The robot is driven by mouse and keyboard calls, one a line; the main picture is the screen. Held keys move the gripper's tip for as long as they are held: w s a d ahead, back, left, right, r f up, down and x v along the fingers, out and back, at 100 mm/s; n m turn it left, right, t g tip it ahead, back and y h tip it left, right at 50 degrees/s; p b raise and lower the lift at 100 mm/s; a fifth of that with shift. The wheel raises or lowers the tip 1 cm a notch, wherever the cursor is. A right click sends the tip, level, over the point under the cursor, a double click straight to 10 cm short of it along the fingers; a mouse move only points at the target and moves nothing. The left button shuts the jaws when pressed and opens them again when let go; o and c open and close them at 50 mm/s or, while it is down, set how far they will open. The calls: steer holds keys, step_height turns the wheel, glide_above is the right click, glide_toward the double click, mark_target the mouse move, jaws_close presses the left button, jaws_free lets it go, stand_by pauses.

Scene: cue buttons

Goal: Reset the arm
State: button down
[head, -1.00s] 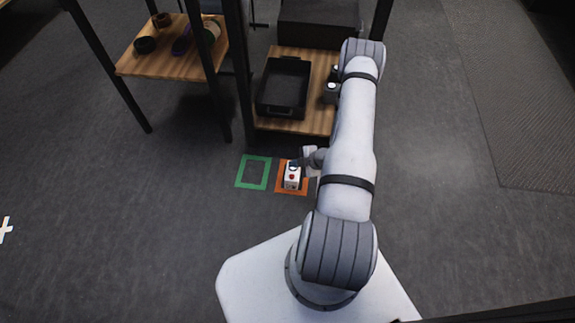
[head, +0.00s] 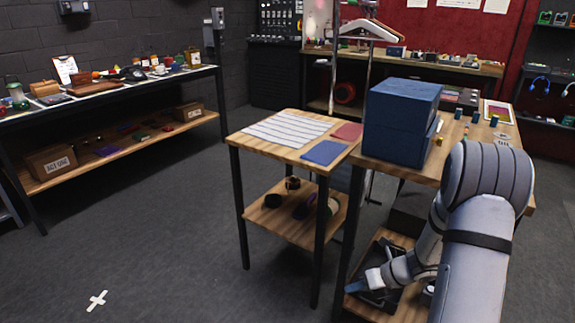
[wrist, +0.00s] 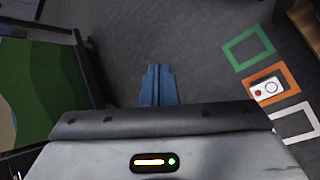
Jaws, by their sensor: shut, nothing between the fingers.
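My gripper (wrist: 158,85) is shut and empty, its two blue fingers pressed together over bare grey floor in the wrist view. In the head view my gripper (head: 357,286) is at the lower right, by the lower shelf of the wooden table. A small white box (wrist: 267,90) with a red button and a white round one sits in the orange floor square (wrist: 290,77), to the right of and apart from my fingers. A green outlined square (wrist: 248,48) and a white outlined one (wrist: 296,122) lie on either side of it. The head view does not show the box.
A small wooden table (head: 270,150) with a lower shelf stands left of my arm. A blue box (head: 400,120) stands on the table beside it. A long workbench (head: 110,97) is at the far left. The floor at left is clear around a white cross (head: 97,300).

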steer(key=s+a+r+n+g+h+p, duration=0.1)
steer(key=s+a+r+n+p, duration=0.15)
steer(key=r+n, duration=0.4)
steer(key=s+a+r+n+g+h+p, duration=0.1)
steer(key=s+r+n+p, duration=0.25)
steer(key=r, duration=0.55)
steer(key=s+a+r+n+h+p, duration=0.1)
steer(key=s+a+r+n+p, duration=0.15)
steer(key=r+n, duration=0.4)
steer(key=s+d+r+n+h+p, duration=0.1)
steer(key=s+r+n+p, duration=0.3)
steer(key=r, duration=0.6)
steer(key=s+d+r+n+t+h+p, duration=0.1)
steer(key=s+r+n+h+p, duration=0.3)
steer(key=s+r+n, duration=0.4)
steer(key=r+n+p, duration=0.1)
steer(key=n, duration=0.2)
steer(key=shift+d+r+t, duration=0.2)
steer(key=shift+r+t, duration=0.1)
steer(key=shift+r, duration=0.05)
